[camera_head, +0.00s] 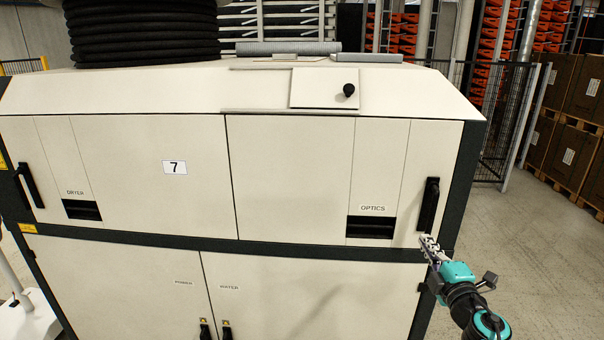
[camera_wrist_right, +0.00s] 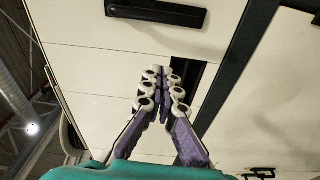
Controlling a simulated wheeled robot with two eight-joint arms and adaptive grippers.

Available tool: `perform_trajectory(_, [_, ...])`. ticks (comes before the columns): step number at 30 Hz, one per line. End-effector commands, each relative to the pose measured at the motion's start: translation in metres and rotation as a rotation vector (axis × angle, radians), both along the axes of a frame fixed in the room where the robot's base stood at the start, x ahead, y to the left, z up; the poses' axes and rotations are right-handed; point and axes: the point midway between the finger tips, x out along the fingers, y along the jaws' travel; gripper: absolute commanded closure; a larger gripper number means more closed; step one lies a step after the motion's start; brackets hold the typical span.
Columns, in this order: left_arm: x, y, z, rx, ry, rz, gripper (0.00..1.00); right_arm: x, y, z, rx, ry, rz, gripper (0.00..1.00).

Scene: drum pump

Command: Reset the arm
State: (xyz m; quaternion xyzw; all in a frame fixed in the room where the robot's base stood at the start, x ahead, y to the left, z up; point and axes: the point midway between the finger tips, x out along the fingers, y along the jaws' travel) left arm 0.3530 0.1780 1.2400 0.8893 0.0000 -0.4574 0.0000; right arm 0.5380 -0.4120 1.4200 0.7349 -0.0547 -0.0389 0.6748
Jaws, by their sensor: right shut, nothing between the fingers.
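My right gripper (camera_head: 430,246) is in front of the right edge of a large cream machine cabinet, just below the black vertical handle (camera_head: 429,205) of the upper right door. In the right wrist view the gripper (camera_wrist_right: 163,80) has its purple fingers together, with nothing between them. The black handle also shows in that view (camera_wrist_right: 156,12), beyond the fingertips and apart from them. I cannot tell whether the fingertips touch the cabinet. My left gripper is in neither view.
The cabinet's upper doors (camera_head: 290,170) are closed, with OPTICS and DRYER labels. Lower doors (camera_head: 280,285) have small black handles. A black fence (camera_head: 490,120) and stacked brown boxes (camera_head: 565,145) stand at right. Open floor (camera_head: 550,250) lies right of the cabinet.

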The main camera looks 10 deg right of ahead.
Motion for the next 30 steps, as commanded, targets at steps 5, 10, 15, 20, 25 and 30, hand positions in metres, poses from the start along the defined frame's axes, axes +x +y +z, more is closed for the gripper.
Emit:
perform_trajectory(5, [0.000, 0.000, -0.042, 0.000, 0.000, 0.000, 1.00, -0.009, 0.013, -0.016, 0.195, -0.098, -0.109, 1.00])
perform_trajectory(10, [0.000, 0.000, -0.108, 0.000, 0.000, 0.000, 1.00, -0.044, 0.041, -0.109, 0.659, -0.093, -0.325, 1.00])
perform_trajectory(15, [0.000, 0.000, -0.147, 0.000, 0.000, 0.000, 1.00, -0.084, 0.094, -0.222, 1.023, 0.115, -0.469, 1.00])
perform_trajectory(20, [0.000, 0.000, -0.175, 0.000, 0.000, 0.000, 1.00, -0.128, 0.160, -0.310, 1.246, 0.368, -0.541, 1.00])
perform_trajectory(25, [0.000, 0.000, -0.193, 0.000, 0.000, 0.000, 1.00, -0.167, 0.213, -0.362, 1.368, 0.586, -0.574, 1.00])
perform_trajectory(30, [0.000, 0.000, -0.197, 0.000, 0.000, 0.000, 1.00, -0.185, 0.234, -0.377, 1.406, 0.677, -0.585, 1.00])
